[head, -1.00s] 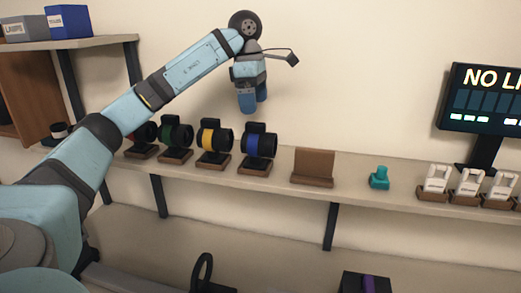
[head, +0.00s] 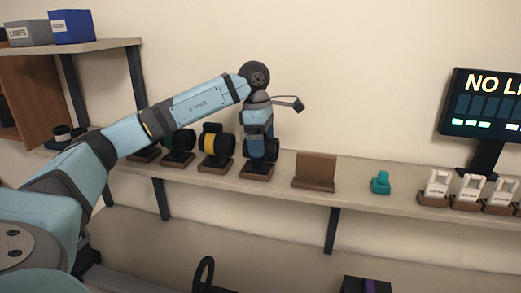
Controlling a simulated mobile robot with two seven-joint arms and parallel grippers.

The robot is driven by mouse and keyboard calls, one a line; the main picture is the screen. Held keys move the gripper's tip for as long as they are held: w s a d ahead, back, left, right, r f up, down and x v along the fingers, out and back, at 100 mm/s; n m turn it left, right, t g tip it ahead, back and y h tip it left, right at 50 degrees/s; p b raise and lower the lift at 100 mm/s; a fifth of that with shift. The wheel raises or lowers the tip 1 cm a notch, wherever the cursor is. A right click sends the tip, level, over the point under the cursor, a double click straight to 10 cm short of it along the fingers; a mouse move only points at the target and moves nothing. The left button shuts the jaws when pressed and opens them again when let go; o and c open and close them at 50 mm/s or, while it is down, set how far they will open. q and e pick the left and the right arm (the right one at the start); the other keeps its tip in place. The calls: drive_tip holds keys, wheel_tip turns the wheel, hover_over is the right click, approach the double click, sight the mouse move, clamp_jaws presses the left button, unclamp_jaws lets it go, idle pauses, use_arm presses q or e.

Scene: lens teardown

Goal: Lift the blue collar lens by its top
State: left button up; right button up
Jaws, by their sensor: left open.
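The blue collar lens (head: 271,150) sits on a brown wooden stand on the wall shelf. It is the rightmost of a row of dark lenses with coloured collars. My left gripper (head: 259,134) points down at its top, with the open fingers reaching to the lens's upper part. The fingers and gripper body hide the top and most of the blue collar, so I cannot tell whether they touch it. My right gripper is out of view.
The yellow collar lens (head: 211,145) stands close on the left, with the green collar lens (head: 180,141) beyond it. An empty brown stand (head: 315,172) and a teal piece (head: 380,182) are on the right. White items (head: 438,184) and a screen (head: 483,105) stand farther right.

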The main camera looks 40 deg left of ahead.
use_arm(q)
drive_tip(key=c, duration=1.2)
drive_tip(key=shift+c, duration=0.4)
drive_tip(key=shift+r, duration=0.15)
